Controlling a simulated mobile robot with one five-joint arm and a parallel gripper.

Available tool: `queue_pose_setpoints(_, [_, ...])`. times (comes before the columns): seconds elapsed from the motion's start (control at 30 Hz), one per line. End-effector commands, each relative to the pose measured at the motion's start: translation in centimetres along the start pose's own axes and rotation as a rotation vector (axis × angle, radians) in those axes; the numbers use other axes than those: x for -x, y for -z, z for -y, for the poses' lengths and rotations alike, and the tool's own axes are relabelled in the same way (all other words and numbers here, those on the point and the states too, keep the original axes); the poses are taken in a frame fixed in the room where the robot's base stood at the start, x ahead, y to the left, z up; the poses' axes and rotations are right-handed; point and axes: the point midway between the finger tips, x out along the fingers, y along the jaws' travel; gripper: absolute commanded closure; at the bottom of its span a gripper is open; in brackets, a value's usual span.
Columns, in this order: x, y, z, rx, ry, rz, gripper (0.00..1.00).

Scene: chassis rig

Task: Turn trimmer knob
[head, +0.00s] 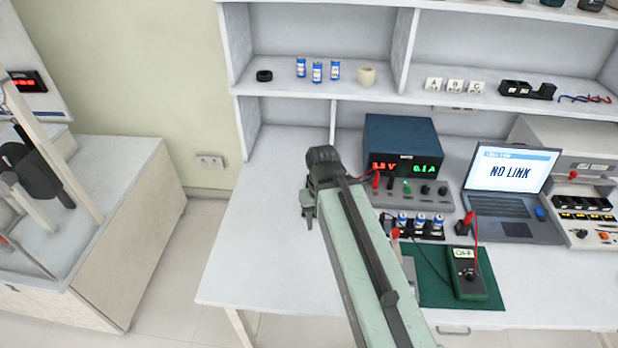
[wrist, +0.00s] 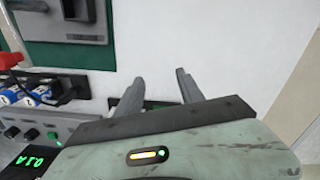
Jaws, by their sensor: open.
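No label that I can read marks the trimmer knob. Several small dark knobs (head: 425,189) sit on the grey panel strip (head: 385,200) below the blue power supply (head: 402,135). Another knob (head: 581,233) is on the rig (head: 570,150) at the right edge. My gripper (head: 308,207) hangs over the white bench, left of the power supply. In the wrist view my gripper (wrist: 160,88) shows two separated fingers with nothing between them. The wrist view also shows the grey panel strip (wrist: 40,127) at lower left, apart from the fingers.
A laptop (head: 510,180) reading NO LINK stands right of the power supply. A meter (head: 468,275) lies on a green mat (head: 430,270), with red leads nearby. Blue cells (head: 420,220) sit in a black holder. The left bench (head: 255,240) is clear.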

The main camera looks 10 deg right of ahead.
Motion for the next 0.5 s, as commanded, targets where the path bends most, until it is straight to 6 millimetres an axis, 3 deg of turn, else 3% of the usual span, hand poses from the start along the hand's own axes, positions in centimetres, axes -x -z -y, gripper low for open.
queue_pose_setpoints(0.37, [0.0, 0.1, 0.0, -0.072, 0.000, 0.000, 0.55])
queue_pose_setpoints(0.43, [0.0, 1.2, 0.0, -0.172, 0.001, -0.001, 0.55])
queue_pose_setpoints(0.5, [0.0, 3.8, 0.0, -0.304, 0.003, -0.003, 0.55])
